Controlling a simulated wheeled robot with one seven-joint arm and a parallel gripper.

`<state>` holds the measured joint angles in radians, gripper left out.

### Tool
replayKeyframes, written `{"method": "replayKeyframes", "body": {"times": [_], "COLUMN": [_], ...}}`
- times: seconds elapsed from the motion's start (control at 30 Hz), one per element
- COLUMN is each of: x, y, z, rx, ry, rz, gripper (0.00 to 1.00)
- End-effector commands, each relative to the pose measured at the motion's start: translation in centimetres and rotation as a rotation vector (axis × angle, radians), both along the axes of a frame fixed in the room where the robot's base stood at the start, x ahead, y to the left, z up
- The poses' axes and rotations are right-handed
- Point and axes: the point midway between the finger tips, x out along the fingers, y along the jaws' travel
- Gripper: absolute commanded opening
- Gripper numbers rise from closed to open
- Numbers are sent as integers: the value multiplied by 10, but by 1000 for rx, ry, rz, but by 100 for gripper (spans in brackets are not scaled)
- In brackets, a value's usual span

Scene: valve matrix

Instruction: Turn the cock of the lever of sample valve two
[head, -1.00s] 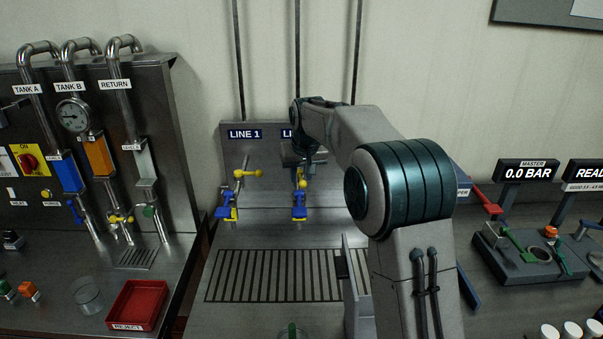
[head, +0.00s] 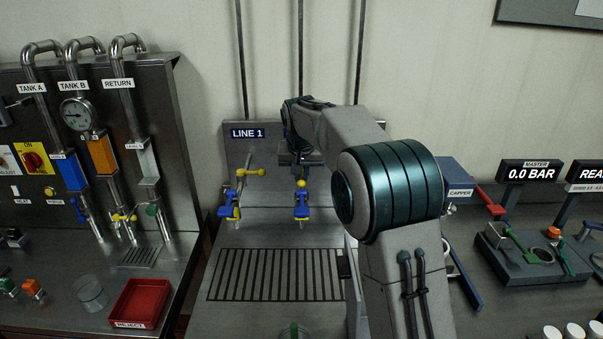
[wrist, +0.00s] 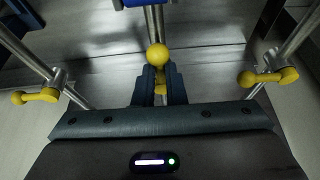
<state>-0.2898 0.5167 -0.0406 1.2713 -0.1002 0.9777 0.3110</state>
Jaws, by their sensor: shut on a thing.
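The lever of sample valve two (head: 301,184) is yellow with a ball end, on the middle pipe above a blue handle (head: 302,211). In the wrist view its yellow ball (wrist: 157,54) shows just beyond my fingertips, with more yellow between the fingers. My gripper (wrist: 160,80) is shut on this lever. In the head view the gripper is mostly hidden behind my arm, just above the lever. The middle lever points toward the picture's top in the wrist view, while its two neighbours point left.
The LINE 1 valve, with its own yellow lever (head: 250,173), stands to the left. Another yellow lever (wrist: 268,77) is on the right in the wrist view. A slotted drain (head: 275,275) lies below. A red reject tray (head: 141,303) sits at lower left. My arm hides the panel's right part.

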Motion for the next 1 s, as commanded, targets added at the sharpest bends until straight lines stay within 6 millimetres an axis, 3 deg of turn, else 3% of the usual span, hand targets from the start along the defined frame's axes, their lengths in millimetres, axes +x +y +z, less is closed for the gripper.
{"method": "replayKeyframes", "body": {"times": [0.03, 0.1, 0.47, 0.57, 1.0], "x": [0, 0, -2, -6, -43], "y": [1, 1, 0, 1, 1], "z": [1, 1, 6, 17, 105], "rx": [2, 1, 1, 2, 2], "ry": [-2, -2, -3, -5, -5], "rz": [1, 2, 2, 2, 2], "gripper": [19, 32, 32, 32, 32]}}
